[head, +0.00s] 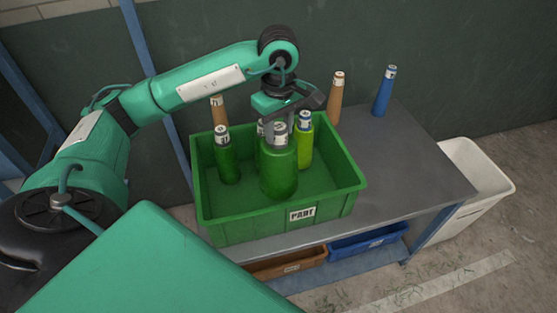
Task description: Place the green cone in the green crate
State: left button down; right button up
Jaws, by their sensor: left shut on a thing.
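My left gripper (279,123) points down over the green crate (229,232) and is shut on the top of a green cone (279,172). The held cone is upright, bottle-shaped, with a pale labelled cap. It is within the crate's outline; I cannot tell whether its base touches the crate floor. Another green cone (227,160) stands in the crate to the left. A yellow-green cone (304,148) stands to the right. Part of a further cone shows behind the held one, mostly hidden. My right gripper is not in view.
The crate stands on a grey table (400,165). Behind it are two orange-brown cones (336,102) (217,113), and a blue cone (383,95) stands farther right. A blue crate (365,243) and an orange-brown crate (288,264) sit below. A white bin (468,205) is at right.

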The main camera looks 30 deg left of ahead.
aim_at(279, 151)
pick_arm(q)
notch_tip(279, 151, down, 8)
jog(key=shift+r+p, duration=0.2)
jog(key=shift+p, duration=0.45)
notch_tip(279, 151, down, 4)
jog(key=shift+f+p, duration=0.1)
jog(key=shift+p, duration=0.3)
jog(key=c, duration=1.3)
grip_release()
jog(key=shift+f, duration=0.15)
jog(key=shift+c, duration=0.2)
jog(key=o, duration=0.4)
jog(key=shift+o, duration=0.2)
